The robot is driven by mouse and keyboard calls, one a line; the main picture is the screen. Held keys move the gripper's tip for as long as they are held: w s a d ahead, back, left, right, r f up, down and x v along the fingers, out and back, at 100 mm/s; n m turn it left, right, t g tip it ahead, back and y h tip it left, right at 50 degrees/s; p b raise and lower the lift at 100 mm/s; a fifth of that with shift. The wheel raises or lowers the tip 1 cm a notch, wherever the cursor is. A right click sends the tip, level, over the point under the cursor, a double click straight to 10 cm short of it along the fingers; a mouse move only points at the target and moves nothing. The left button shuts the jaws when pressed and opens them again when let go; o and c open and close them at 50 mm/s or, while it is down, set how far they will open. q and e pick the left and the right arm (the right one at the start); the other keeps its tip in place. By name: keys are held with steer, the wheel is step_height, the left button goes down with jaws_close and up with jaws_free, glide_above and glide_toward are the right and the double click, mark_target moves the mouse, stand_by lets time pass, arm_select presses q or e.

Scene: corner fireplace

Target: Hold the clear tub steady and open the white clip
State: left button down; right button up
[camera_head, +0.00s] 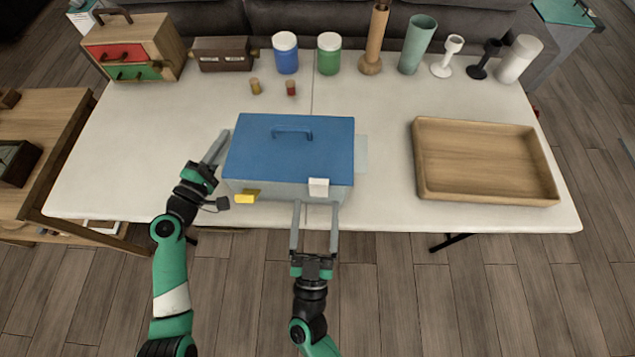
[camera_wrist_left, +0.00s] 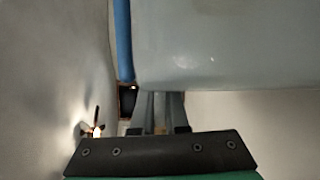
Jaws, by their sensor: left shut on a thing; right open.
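The clear tub (camera_head: 270,190) stands on the white table under a blue lid with a handle (camera_head: 292,131). Its front carries a yellow clip (camera_head: 246,196) at the left and the white clip (camera_head: 318,187) at the right. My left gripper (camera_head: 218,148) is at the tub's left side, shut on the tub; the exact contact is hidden. In the left wrist view the tub wall (camera_wrist_left: 225,45) fills the upper right, with the fingers at its edge. My right gripper (camera_head: 315,212) is open and empty, its fingers pointing at the front below the white clip.
A wooden tray (camera_head: 487,195) lies to the right. A drawer box (camera_head: 130,50), jars, cups and a wooden cylinder line the back edge. Two small corked bottles (camera_head: 291,88) stand behind the tub.

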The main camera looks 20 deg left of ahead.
mark_target(317, 188)
steer(key=x, duration=0.5)
steer(key=shift+w+a+r, duration=0.1)
steer(key=shift+w, duration=0.15)
